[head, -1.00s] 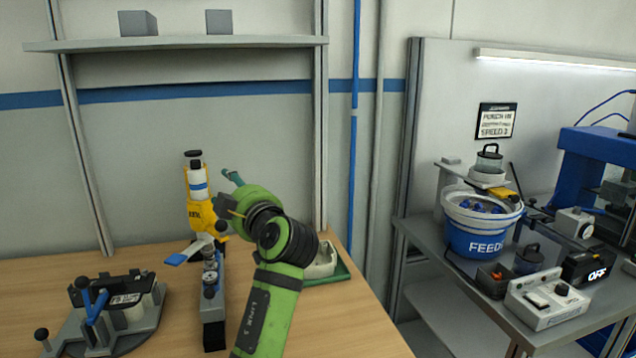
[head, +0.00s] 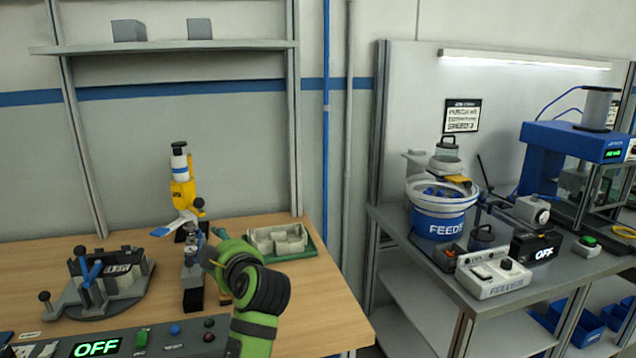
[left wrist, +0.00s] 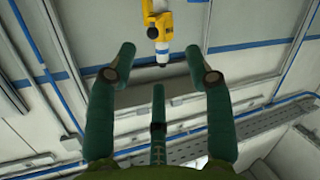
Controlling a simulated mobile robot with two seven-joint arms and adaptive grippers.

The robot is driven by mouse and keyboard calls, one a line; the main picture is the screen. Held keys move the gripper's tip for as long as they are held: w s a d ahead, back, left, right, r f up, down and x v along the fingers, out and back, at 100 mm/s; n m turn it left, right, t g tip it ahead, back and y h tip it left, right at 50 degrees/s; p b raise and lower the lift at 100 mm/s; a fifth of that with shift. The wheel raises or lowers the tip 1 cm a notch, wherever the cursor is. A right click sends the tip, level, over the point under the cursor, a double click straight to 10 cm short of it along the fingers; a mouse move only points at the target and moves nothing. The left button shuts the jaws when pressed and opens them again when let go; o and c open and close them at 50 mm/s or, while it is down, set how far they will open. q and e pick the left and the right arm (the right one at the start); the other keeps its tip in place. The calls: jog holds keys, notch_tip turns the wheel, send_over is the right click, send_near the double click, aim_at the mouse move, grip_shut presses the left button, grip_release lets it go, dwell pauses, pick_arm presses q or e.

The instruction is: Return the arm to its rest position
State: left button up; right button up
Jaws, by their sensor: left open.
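My left arm is the green one (head: 258,295) at the bottom middle of the head view. Its gripper (head: 219,238) is mostly hidden behind the wrist, in front of the wooden bench's back part. In the left wrist view the left gripper (left wrist: 160,62) shows dark green fingers spread apart, with nothing between them. The yellow tool head (left wrist: 157,18) of the bench press appears beyond the fingertips, apart from them. My right gripper is in neither view.
The yellow press (head: 183,190) stands close behind the gripper. A grey fixture (head: 105,285) is left, a pale moulded tray (head: 277,240) behind the arm. A feeder bucket (head: 437,215) and control box (head: 492,275) occupy the right table. The bench's front right is clear.

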pick_arm(q)
jog(key=s+a+f+m+g+h, duration=0.25)
jog(key=s+f, duration=0.55)
jog(key=f, duration=0.4)
jog(key=s+a+f+m+g+h, duration=0.1)
jog(key=s+f+m+g+h, duration=0.15)
jog(key=s+f, duration=0.7)
jog(key=s+d+f+m+g+h, duration=0.2)
jog(key=s+f+m, duration=0.3)
jog(key=s, duration=0.7)
jog(key=s+d+f+m+g+h, duration=0.15)
jog(key=s+f+m+g, duration=0.35)
jog(key=s, duration=0.6)
notch_tip(320, 180, down, 25)
jog(key=s+n+t+b, duration=0.1)
jog(key=b, duration=0.1)
jog(key=s+a+f+g+b, duration=0.1)
jog(key=s+a+f, duration=0.2)
jog(key=s+f, duration=1.3)
jog(key=shift+s+f+b, duration=0.2)
jog(key=shift+f+b, duration=0.2)
jog(key=shift+f, duration=0.2)
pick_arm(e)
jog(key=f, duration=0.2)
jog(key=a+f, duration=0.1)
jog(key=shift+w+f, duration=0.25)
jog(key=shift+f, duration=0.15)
